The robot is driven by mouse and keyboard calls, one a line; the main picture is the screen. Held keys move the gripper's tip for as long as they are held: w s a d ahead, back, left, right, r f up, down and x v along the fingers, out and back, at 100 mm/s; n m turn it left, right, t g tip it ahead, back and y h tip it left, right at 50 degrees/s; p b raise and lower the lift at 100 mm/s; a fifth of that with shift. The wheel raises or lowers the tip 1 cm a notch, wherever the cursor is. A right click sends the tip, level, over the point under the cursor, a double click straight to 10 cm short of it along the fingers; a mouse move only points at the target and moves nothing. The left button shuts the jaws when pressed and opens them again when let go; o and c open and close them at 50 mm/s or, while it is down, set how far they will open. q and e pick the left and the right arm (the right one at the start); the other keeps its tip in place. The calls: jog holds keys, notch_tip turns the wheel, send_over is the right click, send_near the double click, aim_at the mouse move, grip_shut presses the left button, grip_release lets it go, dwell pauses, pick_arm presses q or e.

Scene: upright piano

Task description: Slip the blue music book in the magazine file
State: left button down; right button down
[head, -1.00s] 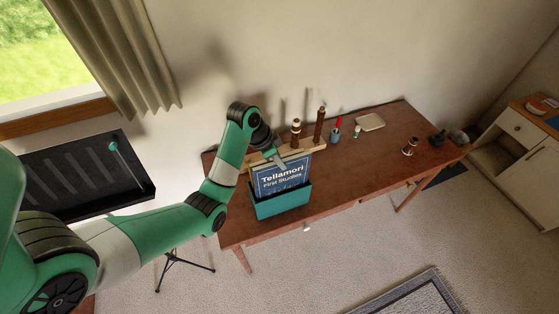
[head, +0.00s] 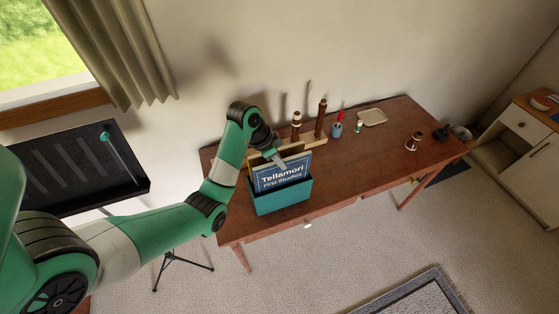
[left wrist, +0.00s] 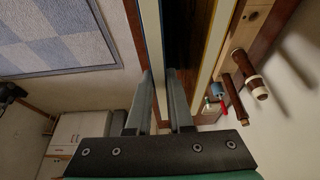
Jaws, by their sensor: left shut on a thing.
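The blue music book (head: 281,176), titled "Tellamori First Studios", stands upright with its lower part inside the teal magazine file (head: 283,201) on the desk. Its title lines show above the file's front wall, which hides the rest. My left gripper (head: 273,156) is shut on the top edge of the book. In the left wrist view the left gripper's fingers (left wrist: 160,92) sit on either side of the book's thin edge (left wrist: 151,40). My right gripper is not in view.
The brown desk (head: 365,155) carries a wooden stand with brown pegs (head: 322,118) behind the file, a cup with a red item (head: 337,129) and a pale tray (head: 373,117). A black music stand (head: 70,170) is at left. The desk's middle is clear.

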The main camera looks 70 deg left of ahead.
pick_arm(q)
jog(key=shift+f, duration=0.1)
jog(key=c, duration=0.7)
grip_release()
jog(key=shift+c, duration=0.2)
jog(key=p+v, duration=1.1)
jog(key=p, duration=0.2)
jog(key=shift+r, duration=0.3)
jog(key=shift+s+a, duration=0.1)
